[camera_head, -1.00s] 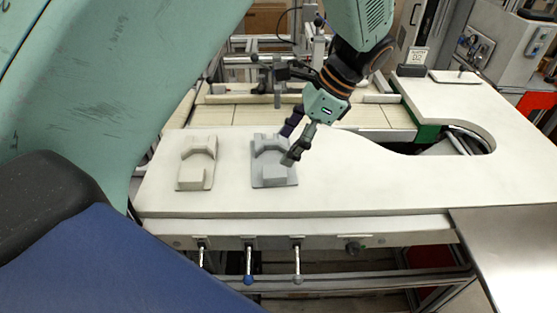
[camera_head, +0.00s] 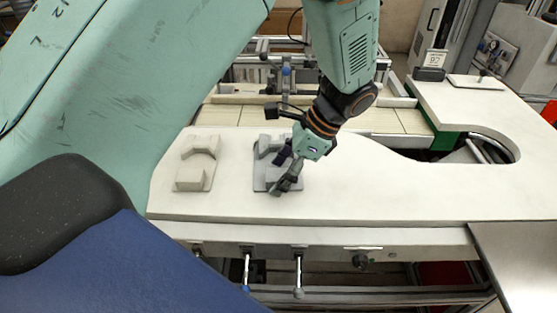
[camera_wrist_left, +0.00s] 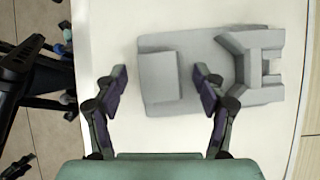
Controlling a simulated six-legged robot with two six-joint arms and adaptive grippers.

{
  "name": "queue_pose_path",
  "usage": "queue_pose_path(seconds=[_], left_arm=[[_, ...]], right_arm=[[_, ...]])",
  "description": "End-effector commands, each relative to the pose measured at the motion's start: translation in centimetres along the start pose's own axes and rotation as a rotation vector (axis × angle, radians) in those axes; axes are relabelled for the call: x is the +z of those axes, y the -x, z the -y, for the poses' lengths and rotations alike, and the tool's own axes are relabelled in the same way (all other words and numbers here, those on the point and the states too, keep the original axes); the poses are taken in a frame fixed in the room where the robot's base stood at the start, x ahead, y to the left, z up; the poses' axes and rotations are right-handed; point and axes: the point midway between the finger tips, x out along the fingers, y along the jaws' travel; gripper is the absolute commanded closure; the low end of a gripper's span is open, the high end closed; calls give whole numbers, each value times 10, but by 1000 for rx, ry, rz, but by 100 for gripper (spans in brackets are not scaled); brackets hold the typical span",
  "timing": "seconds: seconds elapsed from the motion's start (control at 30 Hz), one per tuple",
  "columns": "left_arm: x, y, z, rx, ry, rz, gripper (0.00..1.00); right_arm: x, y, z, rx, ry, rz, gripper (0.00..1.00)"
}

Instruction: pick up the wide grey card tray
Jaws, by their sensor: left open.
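The wide grey card tray (camera_head: 262,181) lies flat on the white worktop in the head view, partly hidden behind my left gripper. My left gripper (camera_head: 283,172) is open and low over the tray. In the left wrist view the tray (camera_wrist_left: 200,62) lies ahead of the left gripper (camera_wrist_left: 160,77). Its raised block (camera_wrist_left: 160,77) shows between the two spread fingertips, with a gap on the left side. I cannot tell whether the right finger touches the tray. My right gripper is not in view.
A similar beige tray (camera_head: 195,165) lies to the left on the same white worktop (camera_head: 400,195). A small sign on a dark stand (camera_head: 430,73) and a flat white plate (camera_head: 476,82) are at the back right. The worktop right of the grey tray is clear.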

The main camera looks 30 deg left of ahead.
Motion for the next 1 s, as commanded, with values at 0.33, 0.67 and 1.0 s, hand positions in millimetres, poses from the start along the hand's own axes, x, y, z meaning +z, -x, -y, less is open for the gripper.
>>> queue_pose_path(seconds=[0.33,0.67,1.0], left_arm=[[-2,-1,3,0,0,-1,36],[-1,-1,2,1,0,0,64],[-1,-1,2,0,0,-1,93]], right_arm=[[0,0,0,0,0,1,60],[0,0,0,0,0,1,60],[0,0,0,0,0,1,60]])
